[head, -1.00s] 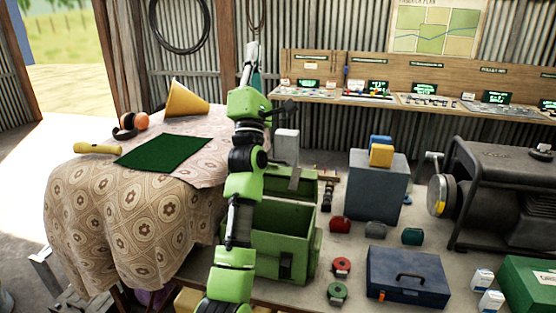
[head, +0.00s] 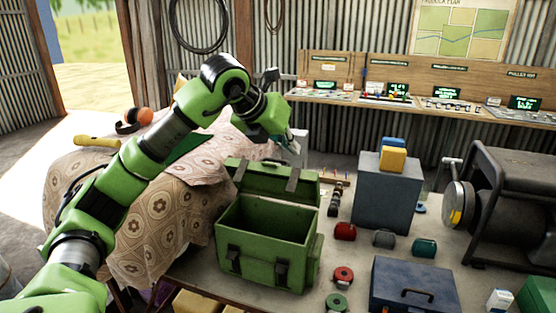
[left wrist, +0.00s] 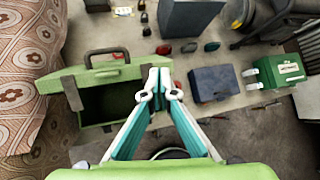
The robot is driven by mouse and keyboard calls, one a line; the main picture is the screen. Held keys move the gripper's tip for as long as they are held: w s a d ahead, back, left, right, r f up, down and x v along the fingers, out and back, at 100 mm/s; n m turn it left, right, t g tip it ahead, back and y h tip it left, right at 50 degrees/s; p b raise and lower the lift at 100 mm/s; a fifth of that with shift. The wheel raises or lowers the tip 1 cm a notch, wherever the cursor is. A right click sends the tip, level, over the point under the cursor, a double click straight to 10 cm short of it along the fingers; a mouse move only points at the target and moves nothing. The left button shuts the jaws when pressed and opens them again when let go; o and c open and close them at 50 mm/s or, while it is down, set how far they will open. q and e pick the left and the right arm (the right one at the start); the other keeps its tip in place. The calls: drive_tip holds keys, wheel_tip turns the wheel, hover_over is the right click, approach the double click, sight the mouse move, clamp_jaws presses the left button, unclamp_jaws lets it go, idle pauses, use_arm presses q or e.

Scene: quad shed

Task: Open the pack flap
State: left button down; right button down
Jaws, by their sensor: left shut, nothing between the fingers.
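The green pack (head: 252,255) stands on the workbench with its top open and its dark inside showing. Its flap (head: 275,180) is raised and leans back at the rear edge, with dark straps on it. In the left wrist view the raised flap (left wrist: 100,76) with its dark handle lies at the left, beyond the open pack (left wrist: 75,140). My left gripper (head: 297,146) is above and behind the flap, partly hidden by its own wrist. In the left wrist view its teal fingers (left wrist: 158,84) meet at the tips, empty. My right gripper is not in view.
A patterned cloth (head: 150,235) covers the table at left. Right of the pack are a grey-blue block (head: 383,197), red (head: 345,231) and teal (head: 424,247) items, tape rolls and a blue toolbox (head: 415,285). A generator (head: 510,200) stands at far right.

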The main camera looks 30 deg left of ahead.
use_arm(q)
drive_tip(key=a+y, duration=0.3)
drive_tip(key=a, duration=0.4)
drive_tip(key=shift+n, duration=0.3)
drive_tip(key=p+x, duration=0.1)
drive_tip(key=x, duration=0.2)
drive_tip(key=p+x, duration=0.1)
drive_tip(key=x, duration=0.2)
drive_tip(key=s+f+p+x, duration=0.1)
drive_tip(key=x, duration=0.1)
drive_tip(key=shift+w+a+f, duration=0.2)
drive_tip(key=shift+w+f, duration=0.05)
drive_tip(key=shift+w, duration=0.05)
drive_tip(key=shift+w+f, duration=0.25)
drive_tip(key=shift+f, duration=0.05)
drive_tip(key=shift+w+a+r+g+p, duration=0.2)
drive_tip(key=shift+w+g+p, duration=0.35)
drive_tip(key=shift+p, duration=0.2)
